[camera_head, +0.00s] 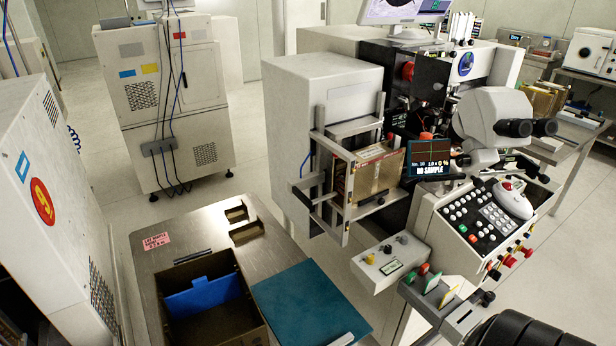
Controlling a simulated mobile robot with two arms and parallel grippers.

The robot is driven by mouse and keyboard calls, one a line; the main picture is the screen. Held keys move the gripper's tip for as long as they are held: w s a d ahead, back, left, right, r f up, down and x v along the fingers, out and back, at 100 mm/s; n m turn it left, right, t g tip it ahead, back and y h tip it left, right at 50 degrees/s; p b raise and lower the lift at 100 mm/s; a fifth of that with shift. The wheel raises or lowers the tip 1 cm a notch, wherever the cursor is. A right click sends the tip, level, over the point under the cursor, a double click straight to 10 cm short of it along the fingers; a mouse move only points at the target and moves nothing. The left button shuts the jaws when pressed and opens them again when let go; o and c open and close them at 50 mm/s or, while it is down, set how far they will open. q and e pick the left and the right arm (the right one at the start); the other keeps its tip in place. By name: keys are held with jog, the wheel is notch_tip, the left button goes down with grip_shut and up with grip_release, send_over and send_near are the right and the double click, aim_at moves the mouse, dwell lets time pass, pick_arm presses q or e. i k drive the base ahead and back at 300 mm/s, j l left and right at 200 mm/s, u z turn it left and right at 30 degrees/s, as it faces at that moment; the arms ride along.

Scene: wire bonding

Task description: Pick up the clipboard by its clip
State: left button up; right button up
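A flat teal board (310,308), which looks like the clipboard, lies on the steel table (150,262) at the bottom middle of the head view. Its front part is cut off by the picture's lower edge. A small grey piece (343,340) shows at that edge; I cannot tell whether it is the clip.
An open brown box (240,318) with a blue divider (204,298) stands left of the board. Small brown trays (246,231) and a pink label (156,241) lie behind. The bonding machine (480,215) stands to the right, a white cabinet (45,200) to the left.

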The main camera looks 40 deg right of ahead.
aim_at(302, 305)
jog(key=z, duration=1.35)
